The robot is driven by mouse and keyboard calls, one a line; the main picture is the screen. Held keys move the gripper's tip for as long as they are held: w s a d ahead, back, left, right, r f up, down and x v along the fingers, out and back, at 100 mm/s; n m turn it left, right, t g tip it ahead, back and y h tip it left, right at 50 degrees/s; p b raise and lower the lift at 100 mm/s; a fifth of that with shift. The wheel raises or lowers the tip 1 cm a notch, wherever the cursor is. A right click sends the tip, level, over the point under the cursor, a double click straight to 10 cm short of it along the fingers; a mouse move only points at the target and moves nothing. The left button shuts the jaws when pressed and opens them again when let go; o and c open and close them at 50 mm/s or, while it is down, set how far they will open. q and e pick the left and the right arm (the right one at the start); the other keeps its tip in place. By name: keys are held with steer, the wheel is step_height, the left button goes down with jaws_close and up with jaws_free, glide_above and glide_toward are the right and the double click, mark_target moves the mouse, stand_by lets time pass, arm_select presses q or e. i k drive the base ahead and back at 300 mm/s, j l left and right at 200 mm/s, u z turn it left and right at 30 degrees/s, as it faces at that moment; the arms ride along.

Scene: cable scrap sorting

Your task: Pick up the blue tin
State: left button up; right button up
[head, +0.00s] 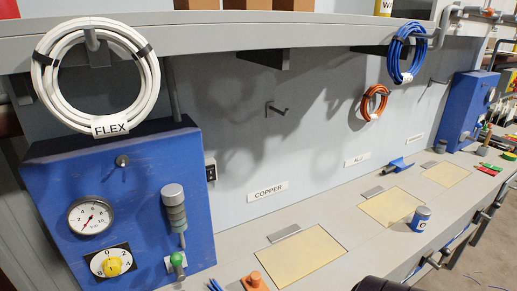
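The blue tin (420,219) stands upright on the grey bench, close to the bench's front edge. It has a pale label with dark lettering and a light top. It stands at the right corner of the middle yellow pad (390,206); I cannot tell whether it overlaps the pad. Neither of my grippers shows in the head view. A dark rounded shape at the bottom edge is cut off, and I cannot tell what it is.
A blue-handled tool (397,164) lies behind the middle pad. A blue gauge cabinet (120,210) stands at left. White (95,75), blue (402,52) and orange (374,102) cable coils hang above. An orange object (256,282) sits at the front. The near pad (302,255) is bare.

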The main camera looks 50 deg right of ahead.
mark_target(422, 214)
steer(key=z, duration=2.9)
steer(key=u, duration=0.35)
steer(key=i+l+u, duration=0.15)
steer(key=u, duration=0.3)
steer(key=i+l+u, duration=0.1)
steer(key=l+u, duration=0.75)
steer(key=i+j, duration=0.05)
